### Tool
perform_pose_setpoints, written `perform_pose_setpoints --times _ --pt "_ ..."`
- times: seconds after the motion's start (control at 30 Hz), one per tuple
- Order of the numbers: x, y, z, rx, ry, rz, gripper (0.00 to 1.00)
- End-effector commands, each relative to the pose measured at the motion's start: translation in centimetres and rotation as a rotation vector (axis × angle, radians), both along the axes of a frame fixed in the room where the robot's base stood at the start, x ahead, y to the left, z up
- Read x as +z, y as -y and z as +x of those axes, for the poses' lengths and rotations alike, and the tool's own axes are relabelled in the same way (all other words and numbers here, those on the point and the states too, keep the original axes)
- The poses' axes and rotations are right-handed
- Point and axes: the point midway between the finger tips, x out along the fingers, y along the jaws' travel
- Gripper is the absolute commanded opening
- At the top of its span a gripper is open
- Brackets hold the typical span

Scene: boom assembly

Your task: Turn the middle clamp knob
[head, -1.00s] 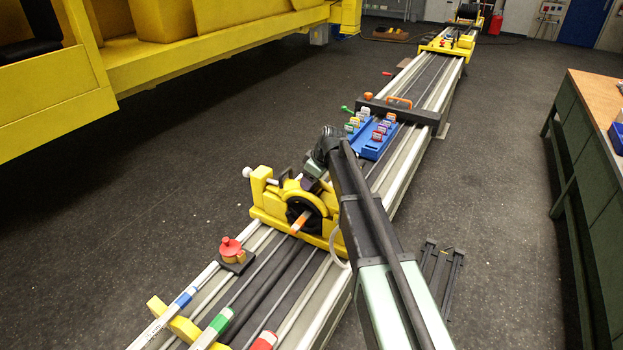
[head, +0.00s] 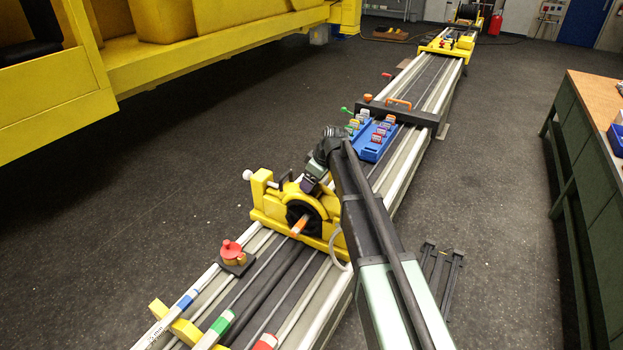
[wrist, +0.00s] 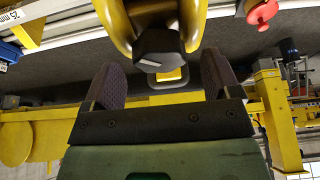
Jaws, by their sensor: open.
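The middle clamp (head: 270,205) is a yellow housing across the rail, with a dark round opening and a rod with an orange band in it. In the wrist view, its dark faceted knob (wrist: 158,48) with a white line sits between two yellow arms (wrist: 192,20). My gripper (wrist: 162,64) is open, its two dark fingers spread to either side of the knob's lower part.
A red knob (head: 232,250) stands on the rail in front of the clamp, near rods with blue, green and red bands. Behind are a blue rack (head: 372,148) of coloured pieces and a dark crossbar (head: 415,115).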

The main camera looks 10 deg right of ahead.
Motion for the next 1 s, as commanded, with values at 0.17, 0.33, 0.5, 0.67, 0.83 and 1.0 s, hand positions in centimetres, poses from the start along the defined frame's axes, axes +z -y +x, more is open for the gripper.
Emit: perform_pose_setpoints --times 0.17,0.33,0.5,0.67,0.83,1.0 --pt "5.4 1.3 -1.2 -0.003 -0.001 0.001 0.83" --pt "8.5 2.3 -2.1 -0.001 0.000 0.000 0.83" --pt "8.6 2.7 -2.3 -0.001 0.000 0.000 0.83" --pt "8.5 2.7 -2.3 -0.001 0.000 0.000 0.83" --pt "8.5 2.7 -2.3 -0.008 -0.003 0.002 0.83" --pt "7.7 3.0 -6.8 -0.305 -0.150 0.021 0.83"
